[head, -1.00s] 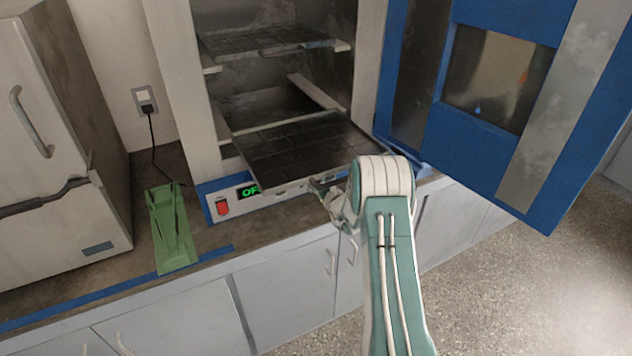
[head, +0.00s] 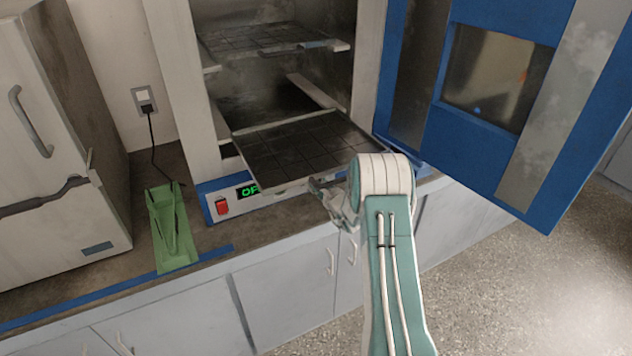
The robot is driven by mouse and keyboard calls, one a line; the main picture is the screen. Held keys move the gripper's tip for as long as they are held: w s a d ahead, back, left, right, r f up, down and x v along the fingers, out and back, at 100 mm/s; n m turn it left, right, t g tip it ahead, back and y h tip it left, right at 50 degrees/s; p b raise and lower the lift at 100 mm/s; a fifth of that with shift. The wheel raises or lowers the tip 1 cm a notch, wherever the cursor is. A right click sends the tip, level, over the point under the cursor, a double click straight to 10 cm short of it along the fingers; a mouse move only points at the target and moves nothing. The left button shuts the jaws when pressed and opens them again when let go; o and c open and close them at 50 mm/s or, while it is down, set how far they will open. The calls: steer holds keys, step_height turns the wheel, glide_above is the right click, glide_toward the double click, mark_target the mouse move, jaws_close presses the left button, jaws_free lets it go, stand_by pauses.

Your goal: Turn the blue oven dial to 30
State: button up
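The blue oven (head: 208,202) stands on the counter with its door (head: 480,150) swung wide open to the right. Its lower front panel has a red switch (head: 222,206) and a green-lit display (head: 249,191) whose visible letters begin "OF". I cannot make out the dial; my arm and gripper cover the right part of the panel. My gripper (head: 318,186) is at the front of that panel, just below the lower rack. Its fingers are small and partly hidden by my arm, so its opening is unclear, and I cannot tell whether it touches anything.
A lower rack (head: 300,150) sticks out of the oven above the panel, with an upper rack (head: 260,40) inside. A green holder (head: 170,225) stands on the counter left of the oven. A grey-white appliance (head: 60,160) is at far left.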

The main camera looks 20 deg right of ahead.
steer(key=shift+w+a+n, duration=0.1)
steer(key=shift+a+n, duration=0.05)
steer(key=shift+n, duration=1.45)
steer(key=o, duration=1.1)
steer(key=shift+a, duration=0.1)
steer(key=shift+o, duration=0.2)
steer(key=s+d, duration=0.1)
steer(key=s, duration=1)
steer(key=shift+s+r, duration=0.25)
steer(key=shift+s, duration=0.15)
steer(key=shift+s+d, duration=0.1)
